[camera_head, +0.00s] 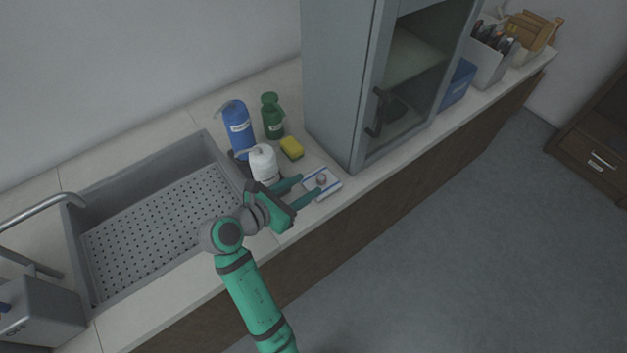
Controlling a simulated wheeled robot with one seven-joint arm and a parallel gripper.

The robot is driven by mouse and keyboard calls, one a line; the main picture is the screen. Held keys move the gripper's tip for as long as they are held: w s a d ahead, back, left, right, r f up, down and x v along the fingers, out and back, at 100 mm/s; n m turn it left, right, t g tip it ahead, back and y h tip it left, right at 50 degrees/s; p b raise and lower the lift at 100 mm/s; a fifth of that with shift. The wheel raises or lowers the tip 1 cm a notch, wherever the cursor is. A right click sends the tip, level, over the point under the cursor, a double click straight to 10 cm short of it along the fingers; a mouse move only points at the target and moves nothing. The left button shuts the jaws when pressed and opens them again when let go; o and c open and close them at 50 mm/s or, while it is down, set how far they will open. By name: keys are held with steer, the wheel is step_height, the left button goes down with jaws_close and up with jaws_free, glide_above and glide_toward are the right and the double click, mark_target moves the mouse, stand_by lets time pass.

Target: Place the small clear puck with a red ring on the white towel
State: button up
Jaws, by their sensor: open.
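The white towel (332,188) lies on the counter near its front edge, just left of the tall grey cabinet, and has blue stripes. The small puck (321,179) shows as a small reddish-grey round thing over the middle of the towel. It looks to be resting on the towel, though a small gap cannot be ruled out. My gripper (309,186) is open, with one green finger on the far side of the puck and one on the near side. The fingers look apart from the puck. My gripper covers the left part of the towel.
A white bottle (264,164), a blue spray bottle (238,128), a green bottle (272,116) and a yellow sponge (291,148) stand close behind my gripper. The grey cabinet (335,85) rises to the right. A sink (150,225) lies to the left.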

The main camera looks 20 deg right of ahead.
steer(key=v, duration=0.6)
